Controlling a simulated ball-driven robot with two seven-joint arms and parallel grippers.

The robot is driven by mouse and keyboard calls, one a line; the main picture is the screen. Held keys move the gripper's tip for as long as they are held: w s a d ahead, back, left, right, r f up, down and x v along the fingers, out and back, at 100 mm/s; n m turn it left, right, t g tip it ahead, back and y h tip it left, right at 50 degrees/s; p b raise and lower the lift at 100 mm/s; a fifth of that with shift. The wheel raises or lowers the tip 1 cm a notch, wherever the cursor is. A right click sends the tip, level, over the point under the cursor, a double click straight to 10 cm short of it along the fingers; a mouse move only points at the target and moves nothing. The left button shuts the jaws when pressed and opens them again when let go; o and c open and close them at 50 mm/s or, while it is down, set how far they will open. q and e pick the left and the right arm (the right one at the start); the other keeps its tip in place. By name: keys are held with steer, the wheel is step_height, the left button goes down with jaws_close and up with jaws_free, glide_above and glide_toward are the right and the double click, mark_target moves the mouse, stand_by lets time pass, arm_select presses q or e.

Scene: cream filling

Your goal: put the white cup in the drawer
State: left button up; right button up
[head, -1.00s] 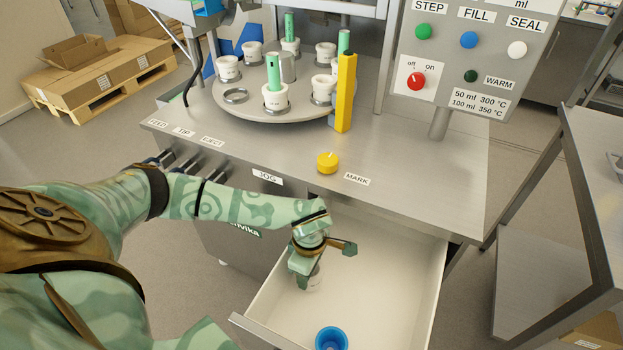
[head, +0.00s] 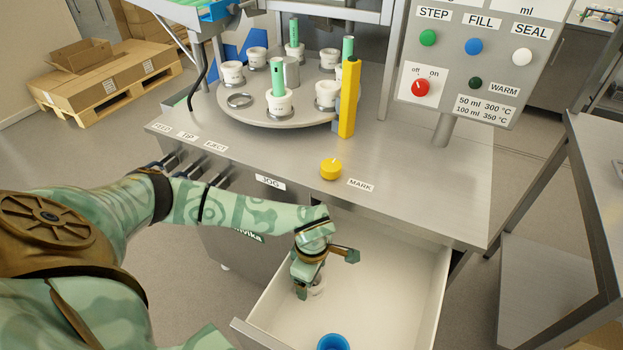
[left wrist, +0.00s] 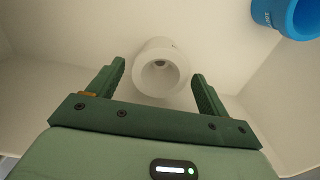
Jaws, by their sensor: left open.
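The white cup (head: 318,286) is inside the open drawer (head: 390,270), low near its floor and partly hidden by my left gripper in the head view. My left gripper (head: 304,288) reaches down into the drawer beside the cup. In the left wrist view the white cup (left wrist: 161,68) shows its round end to the camera, at the tips of the two spread fingers of my left gripper (left wrist: 158,72). The fingers are open, with gaps seen on both sides of the cup. My right gripper is not in view.
A blue cup (head: 333,342) stands in the drawer's near part and shows at the top right of the wrist view (left wrist: 290,15). The steel worktop (head: 400,170) overhangs the drawer's back. A turntable (head: 235,108) holds several white cups. The drawer's right side is clear.

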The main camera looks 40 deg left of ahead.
arm_select(q)
step_height(320, 180, up, 11)
steer(key=p, duration=0.3)
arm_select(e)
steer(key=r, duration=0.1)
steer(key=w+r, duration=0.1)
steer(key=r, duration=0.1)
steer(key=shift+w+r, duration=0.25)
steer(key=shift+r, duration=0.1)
arm_select(q)
steer(key=shift+p, duration=0.3)
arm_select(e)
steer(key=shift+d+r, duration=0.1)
